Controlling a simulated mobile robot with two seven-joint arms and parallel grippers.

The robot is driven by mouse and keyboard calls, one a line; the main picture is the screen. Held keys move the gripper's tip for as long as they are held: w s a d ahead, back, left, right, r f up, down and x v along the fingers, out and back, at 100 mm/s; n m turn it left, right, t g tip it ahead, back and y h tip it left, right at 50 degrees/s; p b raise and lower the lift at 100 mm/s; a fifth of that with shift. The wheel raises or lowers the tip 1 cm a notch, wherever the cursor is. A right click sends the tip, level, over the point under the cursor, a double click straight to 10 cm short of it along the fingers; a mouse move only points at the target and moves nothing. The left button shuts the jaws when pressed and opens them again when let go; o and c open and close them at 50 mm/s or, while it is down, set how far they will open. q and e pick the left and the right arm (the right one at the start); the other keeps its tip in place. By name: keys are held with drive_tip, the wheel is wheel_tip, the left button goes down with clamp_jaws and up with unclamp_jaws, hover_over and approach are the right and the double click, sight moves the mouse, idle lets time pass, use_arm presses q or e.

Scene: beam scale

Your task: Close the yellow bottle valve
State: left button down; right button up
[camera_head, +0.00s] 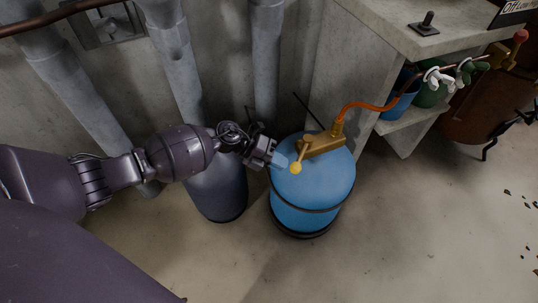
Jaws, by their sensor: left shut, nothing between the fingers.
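A blue bottle (325,182) stands upright on the floor in the middle of the camera_head view. On its top is a brass-yellow valve (322,144) with a lever that ends in a yellow ball knob (295,168). An orange hose (362,105) leads from the valve towards the upper right. My left gripper (282,163) is shut and empty, at the left side of the bottle top. Its fingertips are just left of the yellow knob; I cannot tell whether they touch it. My right gripper is not in view.
The floor (420,220) at right front is mostly clear.

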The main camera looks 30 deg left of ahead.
use_arm(q)
drive_tip(key=shift+w+d, duration=0.1)
drive_tip(key=shift+d, duration=0.15)
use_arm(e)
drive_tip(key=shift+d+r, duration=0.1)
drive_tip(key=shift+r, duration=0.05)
